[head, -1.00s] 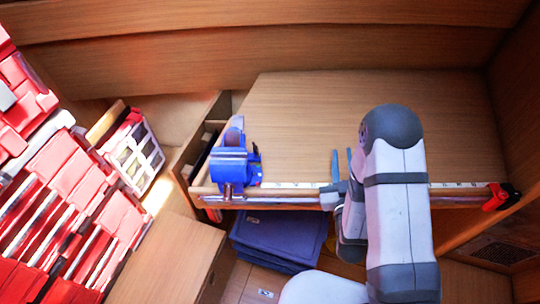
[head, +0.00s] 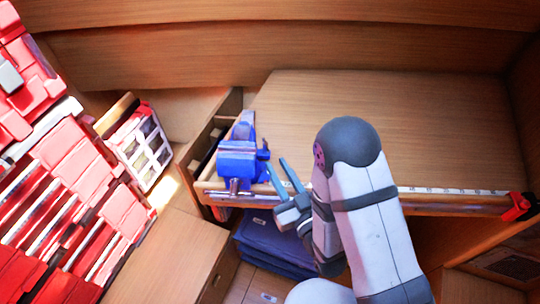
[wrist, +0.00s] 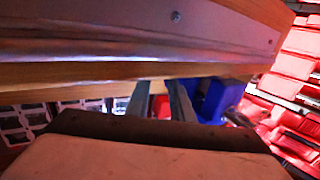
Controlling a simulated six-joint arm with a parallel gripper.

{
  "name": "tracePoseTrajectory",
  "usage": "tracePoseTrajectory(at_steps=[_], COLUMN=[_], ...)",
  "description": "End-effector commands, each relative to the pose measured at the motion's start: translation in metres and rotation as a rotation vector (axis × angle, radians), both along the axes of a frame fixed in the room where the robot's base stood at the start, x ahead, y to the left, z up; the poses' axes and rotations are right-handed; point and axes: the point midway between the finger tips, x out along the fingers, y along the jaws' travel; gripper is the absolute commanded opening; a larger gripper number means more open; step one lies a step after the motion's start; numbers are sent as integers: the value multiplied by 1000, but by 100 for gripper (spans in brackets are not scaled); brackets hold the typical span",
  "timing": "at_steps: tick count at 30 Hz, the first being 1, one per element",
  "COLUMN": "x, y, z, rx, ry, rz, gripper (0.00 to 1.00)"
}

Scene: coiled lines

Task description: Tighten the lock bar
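A blue vise (head: 238,160) is fixed at the left end of the wooden worktop's front edge. A short metal bar (head: 238,192) shows at its front, low down; I take this for the lock bar, but it is small and its exact angle is hard to tell. My gripper (head: 276,162) is just right of the vise, its two fingers spread, with nothing seen between them. The fingers point up and to the left. In the wrist view the open fingers (wrist: 157,84) reach ahead, with blue vise parts (wrist: 215,98) just beyond and to the right. The bar is not clear there.
The worktop (head: 390,125) is bare, with a ruler strip (head: 445,190) along its front edge and a red clamp (head: 518,207) at the right end. Red tool cases (head: 75,170) stack at left. A blue folded item (head: 275,240) lies below the edge.

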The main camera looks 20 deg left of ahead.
Motion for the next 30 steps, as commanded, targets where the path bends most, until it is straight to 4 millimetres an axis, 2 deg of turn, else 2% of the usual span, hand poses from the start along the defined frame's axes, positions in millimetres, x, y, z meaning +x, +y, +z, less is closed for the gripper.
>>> tracePoseTrajectory(at_steps=[8,16,29,30], x=[18,36,41,41], y=[20,38,43,43], z=[-3,2,0,0], rx=[6,1,1,1], ry=[-6,-1,-1,-1], rz=[0,-1,-1,-1], gripper=[21,21,21,19])
